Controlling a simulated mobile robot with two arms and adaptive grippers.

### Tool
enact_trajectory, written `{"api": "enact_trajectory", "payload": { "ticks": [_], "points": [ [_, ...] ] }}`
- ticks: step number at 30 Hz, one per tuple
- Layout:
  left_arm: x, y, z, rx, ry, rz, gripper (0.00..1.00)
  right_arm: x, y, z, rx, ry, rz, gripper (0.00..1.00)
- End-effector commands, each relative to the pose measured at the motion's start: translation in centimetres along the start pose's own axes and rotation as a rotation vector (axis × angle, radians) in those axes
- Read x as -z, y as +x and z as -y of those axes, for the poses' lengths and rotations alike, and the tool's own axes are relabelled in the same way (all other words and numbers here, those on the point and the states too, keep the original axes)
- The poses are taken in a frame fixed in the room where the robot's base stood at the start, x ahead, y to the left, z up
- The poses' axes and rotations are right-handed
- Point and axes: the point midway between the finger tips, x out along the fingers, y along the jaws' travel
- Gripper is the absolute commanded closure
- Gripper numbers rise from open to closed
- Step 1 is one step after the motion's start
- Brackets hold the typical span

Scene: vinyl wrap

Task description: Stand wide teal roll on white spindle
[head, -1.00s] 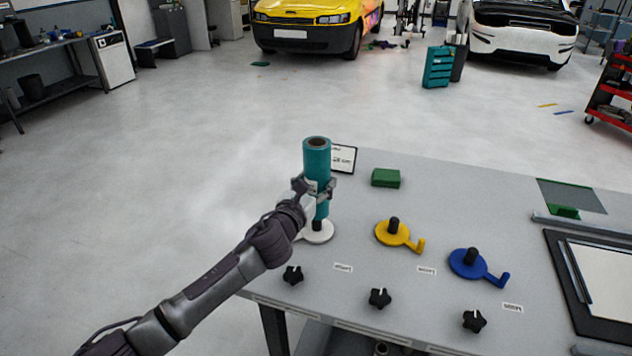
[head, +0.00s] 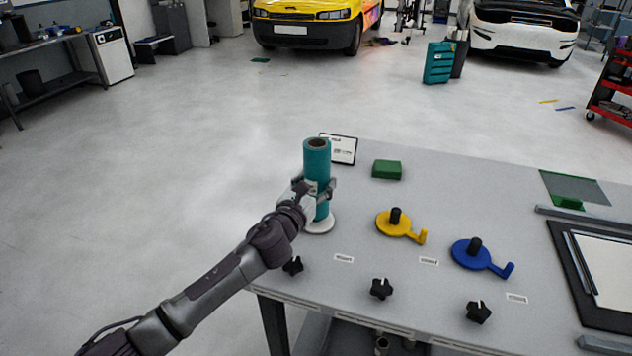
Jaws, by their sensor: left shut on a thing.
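The teal roll (head: 316,160) is a tall upright cylinder with a dark hollow core at its top. My left gripper (head: 322,188) is shut around its lower middle. The white spindle (head: 319,227) is a round white base near the table's left edge. The roll stands directly over it, its lower end close to the base. The dark peg is not visible now; the roll seems to be around it. Whether the roll touches the base is hard to tell. My right gripper is not in view.
A yellow spindle (head: 400,226) and a blue spindle (head: 472,256), each with a dark peg, stand to the right. Several black knobs line the front. A green block (head: 387,169) and a framed sign (head: 343,149) are behind. A black-framed board (head: 598,275) lies at right.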

Motion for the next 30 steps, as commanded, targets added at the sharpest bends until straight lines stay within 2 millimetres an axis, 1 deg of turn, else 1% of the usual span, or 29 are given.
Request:
{"api": "enact_trajectory", "payload": {
  "ticks": [12,26,27,29,30],
  "points": [
    [1.5,0.0,0.0,0.001,-0.001,0.002,0.89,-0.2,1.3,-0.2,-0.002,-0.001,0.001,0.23],
    [1.5,0.0,0.0,0.001,-0.001,0.003,0.89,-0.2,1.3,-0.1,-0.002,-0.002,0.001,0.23],
    [1.5,0.0,0.0,0.001,-0.001,0.003,0.34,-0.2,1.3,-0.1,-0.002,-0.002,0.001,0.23],
    [1.5,0.0,0.0,0.001,-0.001,0.003,0.24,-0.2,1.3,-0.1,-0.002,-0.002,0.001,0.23],
    [1.5,0.0,0.0,0.001,-0.001,0.002,0.17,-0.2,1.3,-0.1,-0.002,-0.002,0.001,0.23]
  ]
}}
